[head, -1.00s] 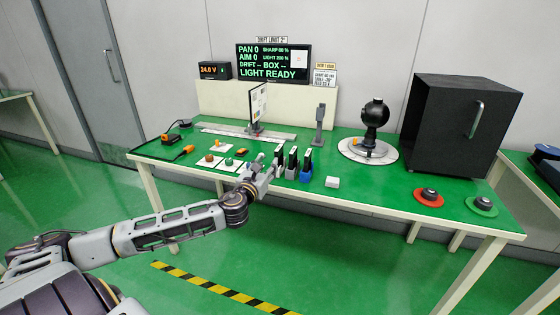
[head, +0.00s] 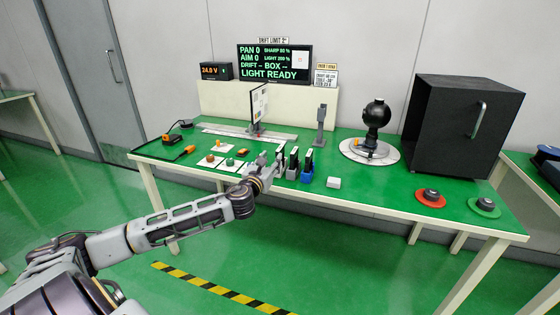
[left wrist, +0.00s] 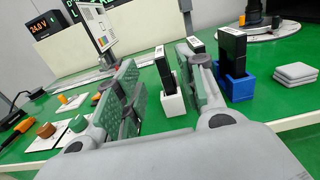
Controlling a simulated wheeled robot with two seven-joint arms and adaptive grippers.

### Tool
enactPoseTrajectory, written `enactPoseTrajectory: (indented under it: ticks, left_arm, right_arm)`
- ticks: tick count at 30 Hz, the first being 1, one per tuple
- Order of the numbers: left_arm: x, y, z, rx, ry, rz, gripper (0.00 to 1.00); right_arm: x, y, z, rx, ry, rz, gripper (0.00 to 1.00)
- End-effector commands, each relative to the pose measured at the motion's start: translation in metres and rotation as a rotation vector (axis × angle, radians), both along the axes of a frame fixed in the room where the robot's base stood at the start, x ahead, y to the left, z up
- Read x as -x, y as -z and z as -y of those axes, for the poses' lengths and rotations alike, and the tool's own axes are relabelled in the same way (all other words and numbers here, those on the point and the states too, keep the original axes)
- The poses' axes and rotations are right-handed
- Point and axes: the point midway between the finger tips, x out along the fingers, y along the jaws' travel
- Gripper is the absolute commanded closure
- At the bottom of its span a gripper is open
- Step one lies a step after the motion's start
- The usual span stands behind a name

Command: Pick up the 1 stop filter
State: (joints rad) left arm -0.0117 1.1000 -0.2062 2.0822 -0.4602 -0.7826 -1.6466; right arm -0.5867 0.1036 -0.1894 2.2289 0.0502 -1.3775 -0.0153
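Three dark upright filters with white top labels stand in small holders near the table's front edge. I cannot read which label says 1 stop. The leftmost filter (left wrist: 165,70) is in a white holder (left wrist: 173,102) and shows between my left gripper's fingers in the left wrist view, beyond the tips. A middle filter (head: 294,157) is partly hidden behind the right finger in the wrist view. The rightmost filter (head: 308,158) stands in a blue holder (left wrist: 238,87). My left gripper (head: 268,163) is open and empty, its fingers (left wrist: 160,92) pointing at the leftmost filter. My right gripper is out of view.
A pale block (head: 333,182) lies right of the holders. White cards with coloured knobs (head: 210,159) lie left of my gripper. A grey post (head: 321,125), a black round device (head: 374,118) and a black box (head: 464,125) stand behind and to the right.

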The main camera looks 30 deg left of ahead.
Motion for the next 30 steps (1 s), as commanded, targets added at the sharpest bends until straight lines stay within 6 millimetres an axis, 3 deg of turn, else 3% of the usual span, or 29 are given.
enactPoseTrajectory:
  ticks: [30]
  left_arm:
    - [-0.051,0.0,-0.012,0.001,0.001,0.0,0.61]
  right_arm:
    - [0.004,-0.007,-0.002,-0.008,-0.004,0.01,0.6]
